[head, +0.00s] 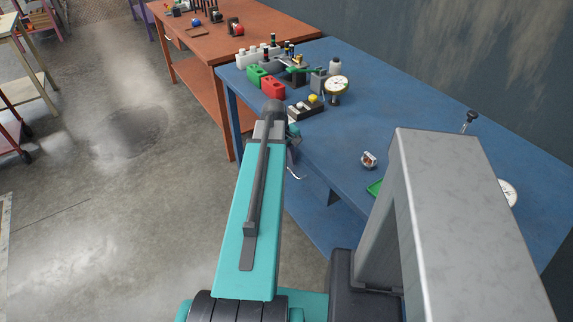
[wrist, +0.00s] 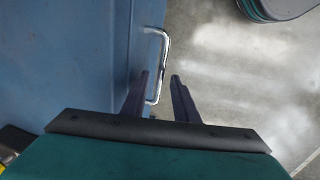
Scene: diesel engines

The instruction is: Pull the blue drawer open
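The blue drawer (wrist: 138,50) shows in the wrist view as a blue panel at the left. Its bent chrome handle (wrist: 164,45) stands out from the panel toward the right. My gripper (wrist: 160,76) is open, with one dark finger on each side of the handle bar. The left finger looks very close to the bar; I cannot tell whether it touches. In the head view the handle (head: 297,175) shows at the near edge of the blue table, just below my gripper (head: 293,145), which my arm mostly hides. How far the drawer is out cannot be seen.
Grey floor (head: 110,200) lies open to the left.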

